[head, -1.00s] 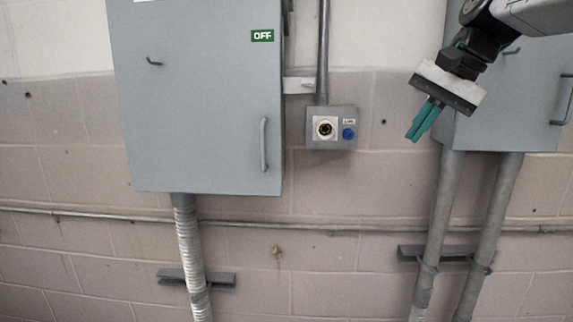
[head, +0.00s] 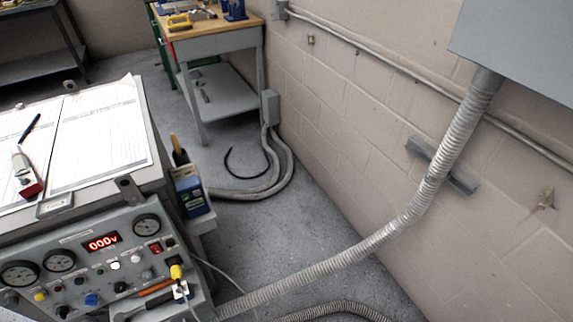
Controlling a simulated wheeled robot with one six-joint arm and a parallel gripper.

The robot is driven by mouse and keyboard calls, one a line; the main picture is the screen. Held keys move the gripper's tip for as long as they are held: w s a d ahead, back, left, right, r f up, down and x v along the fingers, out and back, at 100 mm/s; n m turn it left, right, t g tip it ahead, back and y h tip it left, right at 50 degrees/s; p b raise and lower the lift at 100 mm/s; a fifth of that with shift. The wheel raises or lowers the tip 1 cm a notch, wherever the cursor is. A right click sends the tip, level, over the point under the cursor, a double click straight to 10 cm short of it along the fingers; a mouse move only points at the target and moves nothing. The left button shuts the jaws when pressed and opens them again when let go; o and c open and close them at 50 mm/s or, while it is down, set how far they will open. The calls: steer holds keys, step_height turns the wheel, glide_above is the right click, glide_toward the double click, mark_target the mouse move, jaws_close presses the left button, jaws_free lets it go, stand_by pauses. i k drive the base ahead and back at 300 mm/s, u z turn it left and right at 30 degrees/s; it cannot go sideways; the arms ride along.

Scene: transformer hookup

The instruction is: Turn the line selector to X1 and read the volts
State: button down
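A grey test console (head: 45,247) stands at the lower left. Its red display (head: 103,243) appears to read 000v. Several round dial gauges are on the panel, one at its right end (head: 146,227). Small knobs and sockets sit below the display, among them a blue knob (head: 91,299) and a white one (head: 115,265). A yellow plug (head: 176,272) is at the panel's right side. I cannot tell which knob is the line selector, and no X1 label is legible. My gripper is out of view.
Open paper sheets (head: 105,130) and a red-and-white tool (head: 26,176) lie on the console top. A ribbed conduit (head: 345,252) crosses the floor from the wall. A wooden-topped workbench (head: 208,40) stands at the back. Grey floor shows between them.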

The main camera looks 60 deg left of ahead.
mark_target(91, 300)
steer(key=u, duration=3.25)
